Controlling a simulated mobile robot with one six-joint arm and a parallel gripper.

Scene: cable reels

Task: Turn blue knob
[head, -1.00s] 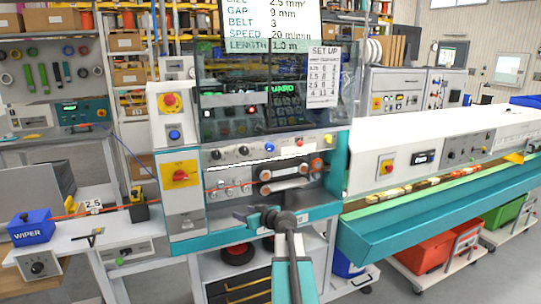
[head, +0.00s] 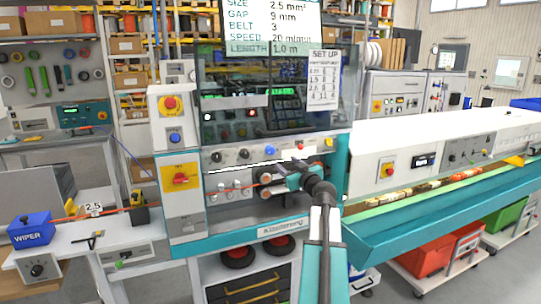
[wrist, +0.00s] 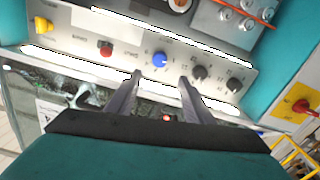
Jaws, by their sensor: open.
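The blue knob (head: 270,151) sits on the machine's grey control strip, between black knobs on its left and a red button on its right. In the wrist view the blue knob (wrist: 159,60) lies just beyond the gap between my fingertips, roughly centred. My gripper (wrist: 160,78) is open and empty, with one finger to each side of the knob's line. In the head view my gripper (head: 284,167) is in front of the strip, just below and right of the knob. Contact between the fingers and the knob cannot be seen.
Black knobs (wrist: 201,73) and a red button (wrist: 106,48) flank the blue knob closely. A yellow knob (wrist: 42,28) is at the strip's end. Below the strip are rollers (head: 265,192). A clear guard (head: 275,95) is above it. The teal conveyor bench (head: 440,215) extends right.

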